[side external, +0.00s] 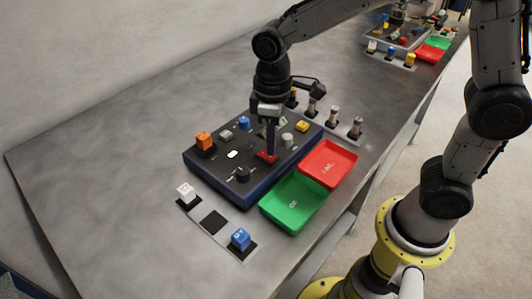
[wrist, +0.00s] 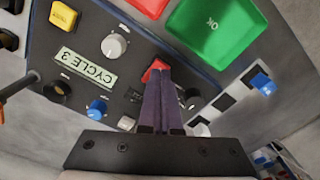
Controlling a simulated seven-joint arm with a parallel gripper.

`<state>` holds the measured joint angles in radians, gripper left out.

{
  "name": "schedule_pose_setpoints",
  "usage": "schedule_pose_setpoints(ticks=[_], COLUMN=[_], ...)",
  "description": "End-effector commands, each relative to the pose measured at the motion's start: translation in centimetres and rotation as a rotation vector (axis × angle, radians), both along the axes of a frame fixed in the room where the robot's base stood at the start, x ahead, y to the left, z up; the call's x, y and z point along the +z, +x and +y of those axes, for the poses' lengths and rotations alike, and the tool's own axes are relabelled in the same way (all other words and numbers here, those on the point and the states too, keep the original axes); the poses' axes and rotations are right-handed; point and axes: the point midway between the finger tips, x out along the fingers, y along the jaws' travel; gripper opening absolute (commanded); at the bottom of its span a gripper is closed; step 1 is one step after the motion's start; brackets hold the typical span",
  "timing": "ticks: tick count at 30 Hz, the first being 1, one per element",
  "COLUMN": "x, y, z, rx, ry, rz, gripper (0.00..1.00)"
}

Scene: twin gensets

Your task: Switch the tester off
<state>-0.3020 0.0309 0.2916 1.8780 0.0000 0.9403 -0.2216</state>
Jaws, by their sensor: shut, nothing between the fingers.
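The tester (side external: 217,175) is a dark blue box with a grey top panel, lying on the grey bench. A red switch (side external: 266,157) sits on its panel, near the side facing the trays. My gripper (side external: 271,154) points down at this switch, its fingers together and empty. In the wrist view the closed fingertips (wrist: 158,74) overlap the edge of the red switch (wrist: 151,70) and hide part of it. I cannot tell whether they touch it. The display (wrist: 85,68) reads "CYCLE 3". A white lamp patch (side external: 233,154) shows on the panel.
Red (side external: 328,163) and green (side external: 293,203) trays lie beside the tester. The bench's left is clear.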

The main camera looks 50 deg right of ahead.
Motion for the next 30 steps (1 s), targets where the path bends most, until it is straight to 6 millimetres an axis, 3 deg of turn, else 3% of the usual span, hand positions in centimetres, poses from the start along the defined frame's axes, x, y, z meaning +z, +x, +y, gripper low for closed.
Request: schedule_pose_setpoints(ticks=[30], x=[-1.4], y=[0.0], z=[0.0], rx=[0.000], ry=[0.000], rz=[0.001], gripper=[0.00])
